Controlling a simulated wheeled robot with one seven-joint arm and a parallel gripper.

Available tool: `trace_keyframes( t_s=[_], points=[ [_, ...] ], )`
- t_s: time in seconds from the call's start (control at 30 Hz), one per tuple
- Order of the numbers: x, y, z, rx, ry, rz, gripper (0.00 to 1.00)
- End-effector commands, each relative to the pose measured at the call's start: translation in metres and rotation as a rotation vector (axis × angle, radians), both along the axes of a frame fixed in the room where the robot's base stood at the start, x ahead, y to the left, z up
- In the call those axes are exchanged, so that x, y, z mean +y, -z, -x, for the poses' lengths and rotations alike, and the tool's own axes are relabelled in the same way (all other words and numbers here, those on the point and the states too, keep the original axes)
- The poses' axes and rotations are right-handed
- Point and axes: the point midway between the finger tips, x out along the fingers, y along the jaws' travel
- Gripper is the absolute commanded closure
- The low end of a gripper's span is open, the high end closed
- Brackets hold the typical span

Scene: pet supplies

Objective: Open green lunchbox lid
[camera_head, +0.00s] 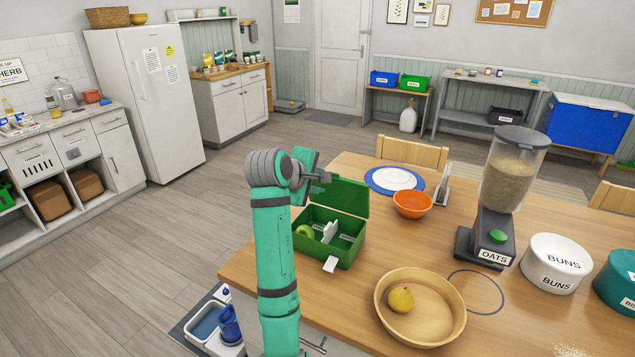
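The green lunchbox (349,253) stands on the left part of the wooden table. Its lid (348,196) is raised and stands roughly upright at the back. Inside, a green apple-like fruit (304,231) lies at the left and a white divider (329,231) stands near the middle. A white tag or latch (330,264) is on the front. My gripper (324,178) is at the upper left of the lid, close to its edge; I cannot tell whether it touches. Its fingers are small and partly hidden by my arm, so their opening is unclear.
A wooden bowl (450,333) with a yellow fruit (400,299), an orange bowl (412,204), a blue-rimmed plate (374,184) and an oats dispenser (509,180) stand on the table. White (552,264) and teal containers (617,281) are at right. A chair (412,153) is behind.

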Motion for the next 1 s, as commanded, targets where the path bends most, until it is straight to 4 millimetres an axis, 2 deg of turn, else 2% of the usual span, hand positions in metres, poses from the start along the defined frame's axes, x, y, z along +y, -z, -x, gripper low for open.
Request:
trace_keyframes(
  t_s=[0.37,0.57,0.8,1.0],
  points=[
    [0.001,-0.004,0.005,0.001,0.001,-0.001,0.76],
    [0.003,-0.023,0.028,-0.001,0.011,0.000,0.76],
    [0.025,-0.047,0.061,0.000,0.003,-0.001,0.76],
    [0.036,-0.058,0.075,0.001,-0.003,0.000,0.76]
  ],
)
